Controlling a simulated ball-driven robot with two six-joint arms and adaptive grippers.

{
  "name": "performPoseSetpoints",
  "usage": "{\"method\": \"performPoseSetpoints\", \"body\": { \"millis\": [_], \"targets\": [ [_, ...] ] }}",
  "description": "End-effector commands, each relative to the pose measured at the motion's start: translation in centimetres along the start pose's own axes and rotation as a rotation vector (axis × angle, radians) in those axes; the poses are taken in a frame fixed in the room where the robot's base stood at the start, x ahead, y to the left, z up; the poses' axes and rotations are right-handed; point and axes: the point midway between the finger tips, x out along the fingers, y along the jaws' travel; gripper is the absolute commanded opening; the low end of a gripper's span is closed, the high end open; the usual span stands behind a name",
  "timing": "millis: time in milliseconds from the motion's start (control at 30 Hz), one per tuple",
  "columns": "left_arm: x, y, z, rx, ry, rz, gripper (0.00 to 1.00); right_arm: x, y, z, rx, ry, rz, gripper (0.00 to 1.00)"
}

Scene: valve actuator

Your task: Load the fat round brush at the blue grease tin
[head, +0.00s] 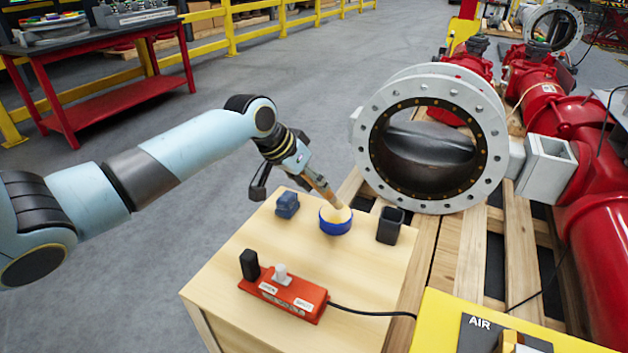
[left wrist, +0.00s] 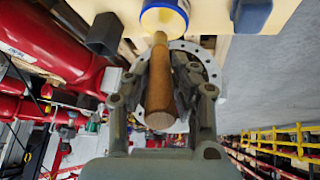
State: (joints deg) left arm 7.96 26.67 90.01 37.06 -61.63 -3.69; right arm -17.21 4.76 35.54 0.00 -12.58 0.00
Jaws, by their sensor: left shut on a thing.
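The blue grease tin (head: 335,228) stands on the light wooden bench top, with pale yellow grease showing inside its rim. My left gripper (head: 308,172) is shut on the fat round brush (head: 322,188), holding it tilted with its lower end down at the tin's opening. Whether the bristles touch the grease cannot be told. In the left wrist view the brush's brown wooden handle (left wrist: 160,90) lies between the two fingers (left wrist: 160,72), and its far end overlaps the blue tin (left wrist: 165,14). My right gripper is not in view.
A small dark blue block (head: 287,205) stands left of the tin, and a dark open square cup (head: 390,226) right of it. The large flanged valve (head: 361,140) stands close behind on a pallet.

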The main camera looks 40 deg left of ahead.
Motion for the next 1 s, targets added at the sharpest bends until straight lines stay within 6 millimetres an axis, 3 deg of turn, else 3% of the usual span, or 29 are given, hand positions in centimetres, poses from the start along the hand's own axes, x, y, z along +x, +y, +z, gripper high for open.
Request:
{"method": "performPoseSetpoints", "body": {
  "millis": [1000],
  "targets": [
    [0.98,-0.16,0.63,0.000,0.000,0.000,0.00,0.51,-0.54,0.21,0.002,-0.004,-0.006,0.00]
  ]
}}
